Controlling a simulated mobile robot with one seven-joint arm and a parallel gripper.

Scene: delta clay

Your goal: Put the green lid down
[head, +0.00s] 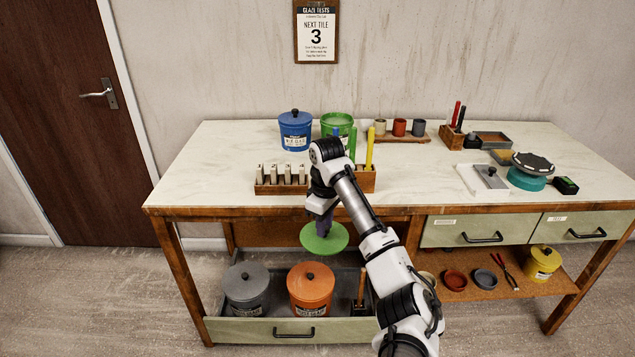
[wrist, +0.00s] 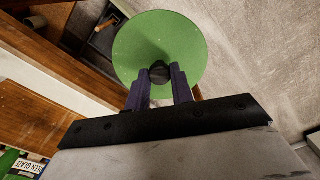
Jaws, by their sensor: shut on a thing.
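The green lid (head: 325,240) is a round disc with a dark knob. My gripper (head: 323,222) is shut on that knob and holds the lid level in the air, in front of the table's front edge and above the open lower drawer in the head view. In the wrist view the lid (wrist: 160,45) fills the upper middle, and the two fingers of my gripper (wrist: 158,82) close on the knob. The green jar (head: 337,124) stands open, without a lid, at the back of the table, partly hidden by my arm.
A blue lidded jar (head: 295,132) stands beside the green jar. A wooden rack (head: 283,187) with several pale tiles sits near the table's front edge. The open drawer (head: 250,328) holds a grey jar (head: 247,290) and an orange jar (head: 311,288). The table's left side (head: 215,165) is clear.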

